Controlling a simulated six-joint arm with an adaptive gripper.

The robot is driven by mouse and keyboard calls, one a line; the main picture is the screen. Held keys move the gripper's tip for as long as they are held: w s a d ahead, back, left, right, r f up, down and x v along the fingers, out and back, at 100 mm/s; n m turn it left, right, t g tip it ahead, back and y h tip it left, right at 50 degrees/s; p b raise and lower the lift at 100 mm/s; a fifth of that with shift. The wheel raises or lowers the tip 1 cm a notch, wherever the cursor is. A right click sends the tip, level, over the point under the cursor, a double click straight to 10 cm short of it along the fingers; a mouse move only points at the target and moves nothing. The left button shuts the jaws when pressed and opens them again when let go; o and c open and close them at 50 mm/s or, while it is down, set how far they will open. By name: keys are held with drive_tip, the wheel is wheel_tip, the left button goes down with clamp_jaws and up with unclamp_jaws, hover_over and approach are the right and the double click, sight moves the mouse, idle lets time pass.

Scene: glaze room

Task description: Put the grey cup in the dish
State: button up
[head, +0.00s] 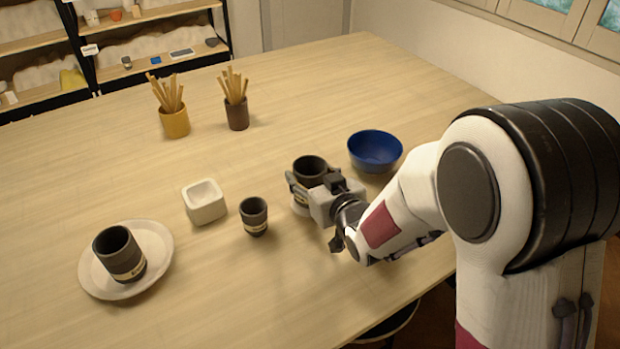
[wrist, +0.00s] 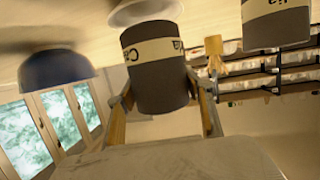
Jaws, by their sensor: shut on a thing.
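The dark grey cup (head: 310,168), with a cream label band, is between the fingers of my gripper (head: 302,190). It fills the middle of the wrist view (wrist: 158,75), upside down, gripped at its sides. A white rounded thing (wrist: 145,10), perhaps a dish, shows at the cup's base there. I cannot tell whether the cup touches it. A round off-white dish (head: 160,240) lies at the front left of the table and bears another dark grey cup (head: 119,253) with a cream band. A small white squarish dish (head: 204,202) stands right of it and looks empty.
A small dark cup (head: 254,216) stands close left of my gripper. A blue bowl (head: 375,151) is behind it to the right. A yellow holder (head: 174,123) and a brown holder (head: 237,115) with sticks stand farther back. The table's far right is clear.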

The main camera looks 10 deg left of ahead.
drive_tip(key=shift+f, duration=0.65)
drive_tip(key=shift+f, duration=0.15)
drive_tip(key=o, duration=1.3)
drive_tip(key=v, duration=0.7)
drive_tip(key=shift+s+d, duration=0.2)
drive_tip(key=shift+d+r, duration=0.1)
drive_tip(key=shift+r, duration=0.15)
